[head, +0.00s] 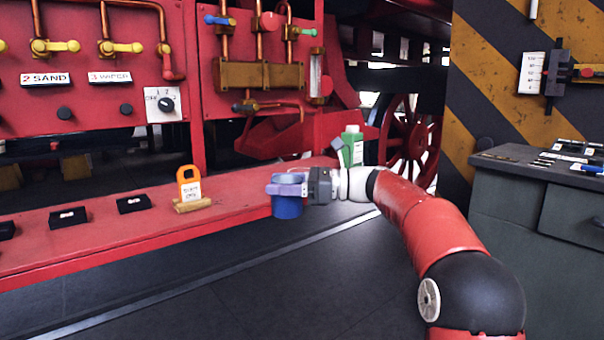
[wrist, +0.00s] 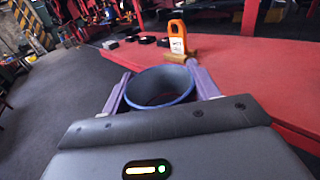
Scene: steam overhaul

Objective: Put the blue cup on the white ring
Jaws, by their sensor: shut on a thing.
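The blue cup (head: 287,206) is upright in my gripper (head: 288,187), held in the air by the front edge of the red shelf. In the wrist view the cup (wrist: 160,87) shows its open, empty-looking mouth between the two purple fingers of my gripper (wrist: 160,84). The fingers press on it from both sides. I cannot make out the white ring in either view.
The red shelf (head: 110,238) holds an orange tag on a wooden base (head: 190,188), black blocks (head: 133,203) and a green bottle (head: 351,147). A red valve panel (head: 85,100) stands behind. A grey cabinet (head: 535,210) is at right. The dark floor in front is clear.

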